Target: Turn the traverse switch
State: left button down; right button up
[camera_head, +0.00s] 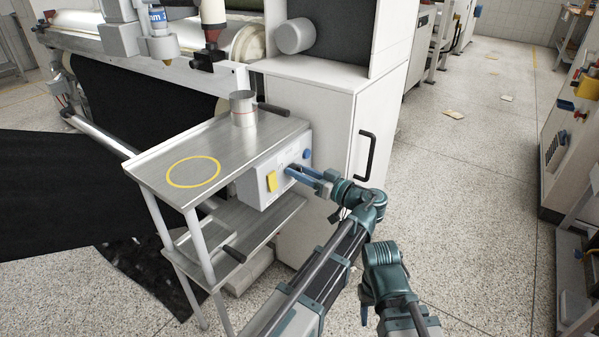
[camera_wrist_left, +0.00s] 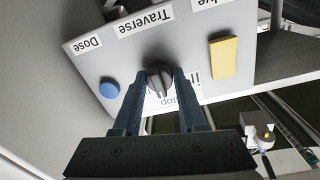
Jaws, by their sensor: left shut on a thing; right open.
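The control box (camera_head: 262,181) hangs under the right edge of a metal stand's top. In the left wrist view its panel (camera_wrist_left: 110,68) appears upside down, with "Dose" and "Traverse" labels. The traverse switch (camera_wrist_left: 158,76) is a dark round knob beside the "Traverse" label. My left gripper (camera_head: 292,172) reaches the box front from the right. In the wrist view its two fingers (camera_wrist_left: 158,90) are closed on either side of the knob. My right gripper (camera_head: 365,308) hangs low at the bottom right, away from the box, open and holding nothing visible; its fingers are partly hidden.
The box also carries a blue button (camera_wrist_left: 109,88) and a yellow rocker (camera_wrist_left: 223,57). A metal cup (camera_head: 243,110) stands on the stand's top (camera_head: 165,165), near a yellow ring. A white cabinet (camera_head: 335,115) stands behind. The floor at right is mostly open.

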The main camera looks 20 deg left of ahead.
pick_arm(q)
jog(key=m, duration=0.5)
jog(key=shift+p, duration=0.3)
jog(key=m, duration=0.4)
jog(key=shift+m, duration=0.5)
jog(key=shift+c, duration=2.3)
grip_release()
